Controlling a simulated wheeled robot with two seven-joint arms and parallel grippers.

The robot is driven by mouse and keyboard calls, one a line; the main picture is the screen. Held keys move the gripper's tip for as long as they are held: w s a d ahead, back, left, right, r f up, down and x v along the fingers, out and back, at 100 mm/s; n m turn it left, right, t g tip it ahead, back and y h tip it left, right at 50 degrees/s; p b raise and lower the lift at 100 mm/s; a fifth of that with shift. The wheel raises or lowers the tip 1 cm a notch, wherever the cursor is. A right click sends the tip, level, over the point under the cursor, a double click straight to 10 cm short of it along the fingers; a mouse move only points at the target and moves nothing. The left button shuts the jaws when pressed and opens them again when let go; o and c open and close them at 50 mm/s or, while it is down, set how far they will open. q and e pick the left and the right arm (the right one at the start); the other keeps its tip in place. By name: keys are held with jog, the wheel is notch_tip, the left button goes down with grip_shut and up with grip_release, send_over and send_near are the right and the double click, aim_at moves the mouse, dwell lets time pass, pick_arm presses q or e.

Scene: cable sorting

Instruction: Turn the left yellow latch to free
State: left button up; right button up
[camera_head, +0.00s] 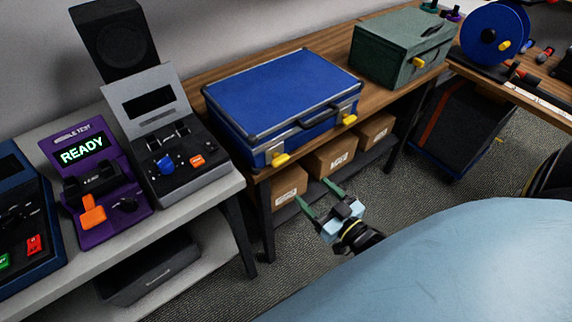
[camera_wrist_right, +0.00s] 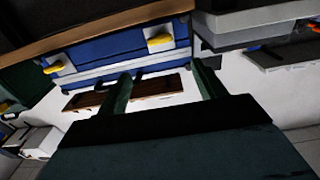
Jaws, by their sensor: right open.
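The blue case (camera_head: 283,90) lies closed on the wooden bench, its dark handle on the front side. The left yellow latch (camera_head: 281,158) is on the case's front at the left corner. A second yellow latch (camera_head: 349,119) is at the right. My right gripper (camera_head: 312,193) is open and empty, in front of the bench and below the left latch, apart from it. In the right wrist view, which looks upside down, the left latch (camera_wrist_right: 160,42) shows beyond the open fingers (camera_wrist_right: 161,77), and the other latch (camera_wrist_right: 56,67) is farther left. My left gripper is not in view.
A green case (camera_head: 395,55) stands on the wooden bench (camera_head: 300,45) to the right. A grey table (camera_head: 190,213) with test devices, one reading READY (camera_head: 84,149), is at the left. Cardboard boxes (camera_head: 332,155) sit on the shelf below the blue case. Open floor lies in front.

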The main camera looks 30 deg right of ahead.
aim_at(283, 162)
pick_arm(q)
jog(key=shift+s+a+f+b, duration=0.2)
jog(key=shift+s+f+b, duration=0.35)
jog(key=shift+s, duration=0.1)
pick_arm(e)
jog(key=w, duration=0.8)
jog(key=w+a, duration=0.1)
jog(key=w, duration=0.3)
jog(key=shift+w, duration=0.15)
jog(key=c, duration=1)
